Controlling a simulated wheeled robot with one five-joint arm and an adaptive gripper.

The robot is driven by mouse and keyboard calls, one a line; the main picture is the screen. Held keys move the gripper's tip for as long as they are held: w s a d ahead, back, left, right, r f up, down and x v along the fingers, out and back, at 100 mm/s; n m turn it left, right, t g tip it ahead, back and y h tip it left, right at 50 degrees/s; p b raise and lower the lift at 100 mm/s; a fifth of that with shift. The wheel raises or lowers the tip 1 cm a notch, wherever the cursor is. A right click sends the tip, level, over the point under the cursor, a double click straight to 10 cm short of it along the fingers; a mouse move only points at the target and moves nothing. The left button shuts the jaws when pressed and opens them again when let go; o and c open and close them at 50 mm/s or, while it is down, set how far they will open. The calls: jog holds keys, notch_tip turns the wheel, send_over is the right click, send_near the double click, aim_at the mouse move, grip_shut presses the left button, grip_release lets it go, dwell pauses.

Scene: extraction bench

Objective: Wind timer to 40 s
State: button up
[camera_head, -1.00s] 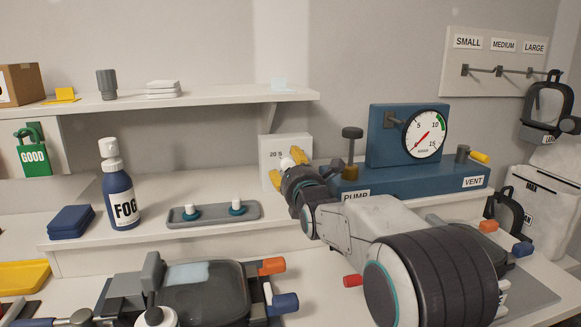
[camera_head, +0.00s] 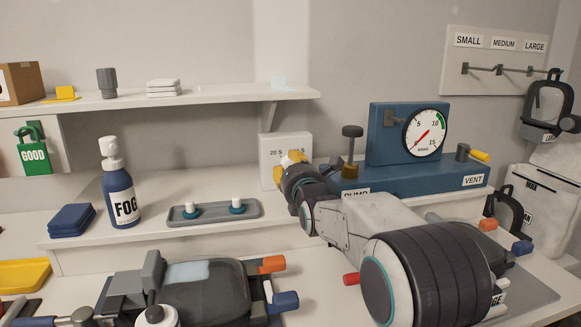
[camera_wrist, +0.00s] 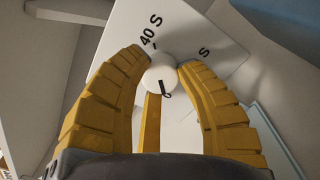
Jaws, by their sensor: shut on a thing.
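The timer (camera_head: 268,174) is a white box on the bench step, with a "20 S" label and another partly hidden label on its face. In the wrist view its face (camera_wrist: 195,25) shows "40 S" and a cut-off "S" label. A round white knob (camera_wrist: 158,78) stands out from the face, with a short dark mark on its lower side in that view. The mark is away from the "40 S" label. My gripper (camera_wrist: 160,66) has its yellow fingers closed around the knob. In the head view my gripper (camera_head: 291,158) covers the knob and part of the face.
The blue pump unit (camera_head: 410,180) with a dial gauge stands close right of the timer. A grey tray (camera_head: 214,217) with two white-topped pieces lies to the left. A shelf (camera_head: 215,101) overhangs behind. A FOG bottle (camera_head: 121,185) stands further left.

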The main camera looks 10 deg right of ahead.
jog(key=shift+c, duration=1)
grip_shut()
jog(key=shift+r, duration=0.2)
jog(key=o, duration=1.2)
grip_release()
jog(key=shift+f, duration=0.15)
jog(key=s, duration=1.2)
